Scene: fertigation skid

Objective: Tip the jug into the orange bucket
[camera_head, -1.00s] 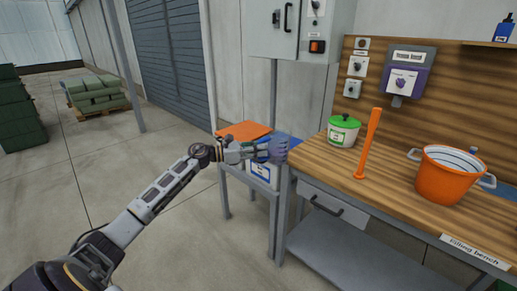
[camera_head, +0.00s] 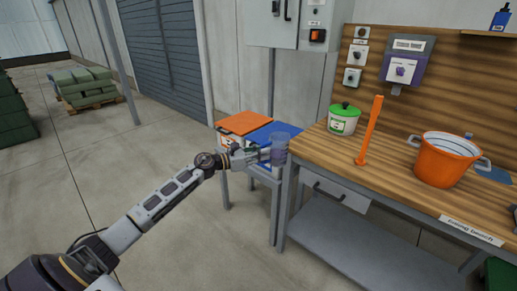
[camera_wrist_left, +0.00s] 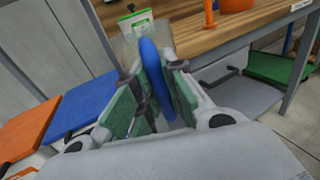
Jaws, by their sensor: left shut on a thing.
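The jug (camera_head: 279,148) is a see-through bluish vessel held by my left gripper (camera_head: 262,156), just left of the bench's near left corner. It looks roughly upright. In the left wrist view the gripper's green pads (camera_wrist_left: 145,105) are closed around the jug's blue handle (camera_wrist_left: 154,78), and the clear body lies beyond it. The orange bucket (camera_head: 444,165) stands on the bench at the right, upright, with grey side handles and rings inside. The jug is well to its left, apart from it. My right gripper is in neither view.
The wooden bench (camera_head: 330,150) carries an orange post (camera_head: 371,130) and a white pot with a green lid (camera_head: 343,119), both between jug and bucket. Orange-lidded (camera_head: 243,122) and blue-lidded (camera_head: 262,136) bins stand left of the bench. A control box (camera_head: 407,63) hangs behind.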

